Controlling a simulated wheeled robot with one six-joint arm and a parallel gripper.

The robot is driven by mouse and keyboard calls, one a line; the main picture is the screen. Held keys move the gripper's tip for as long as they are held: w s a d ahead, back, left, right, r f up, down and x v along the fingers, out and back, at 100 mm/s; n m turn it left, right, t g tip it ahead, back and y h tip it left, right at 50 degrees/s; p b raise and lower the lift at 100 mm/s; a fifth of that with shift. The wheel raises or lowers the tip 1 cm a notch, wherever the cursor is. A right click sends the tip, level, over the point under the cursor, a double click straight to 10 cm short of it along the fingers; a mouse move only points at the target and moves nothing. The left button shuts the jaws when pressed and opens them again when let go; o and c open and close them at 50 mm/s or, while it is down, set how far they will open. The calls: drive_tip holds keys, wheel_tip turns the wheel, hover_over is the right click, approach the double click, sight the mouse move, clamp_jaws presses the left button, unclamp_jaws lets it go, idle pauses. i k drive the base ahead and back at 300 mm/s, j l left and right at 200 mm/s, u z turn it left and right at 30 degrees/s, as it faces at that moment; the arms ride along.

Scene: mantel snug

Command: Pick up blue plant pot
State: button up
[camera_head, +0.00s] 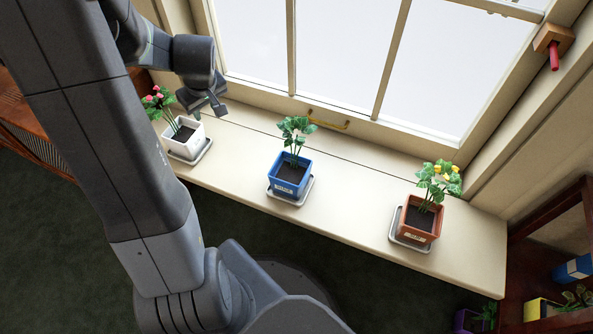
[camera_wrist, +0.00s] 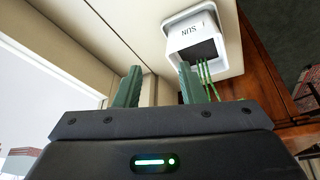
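The blue plant pot (camera_head: 290,178) stands upright on a grey saucer (camera_head: 297,197) in the middle of the windowsill. My gripper (camera_head: 208,108) is at the left end of the sill, near the white pot (camera_head: 184,139) and well to the left of the blue pot. In the wrist view my gripper (camera_wrist: 160,78) has its two green fingers apart with nothing held between them. The white pot (camera_wrist: 193,42) shows there just beyond the fingers. The blue pot is not in the wrist view.
A terracotta pot (camera_head: 420,220) with yellow flowers stands on a saucer at the right of the sill (camera_head: 345,215). The window with a yellow handle (camera_head: 329,119) rises behind. A wooden shelf with more pots (camera_head: 541,309) is at lower right. Bare sill separates the pots.

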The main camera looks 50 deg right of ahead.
sight(288, 176)
drive_tip(key=j+u, duration=0.15)
drive_tip(key=u, duration=0.25)
drive_tip(key=j+u, duration=0.1)
drive_tip(key=u, duration=0.3)
drive_tip(key=j+u, duration=0.15)
drive_tip(key=u, duration=0.25)
drive_tip(key=i+j+u, duration=0.2)
drive_tip(key=i+z, duration=0.1)
drive_tip(key=z, duration=0.85)
drive_tip(key=i+z, duration=0.15)
drive_tip(key=z, duration=0.3)
drive_tip(key=i+j+z, duration=0.1)
drive_tip(key=z, duration=0.8)
drive_tip(key=i+j+z, duration=0.1)
drive_tip(key=z, duration=0.4)
drive_tip(key=j+z, duration=0.2)
drive_tip(key=z, duration=0.25)
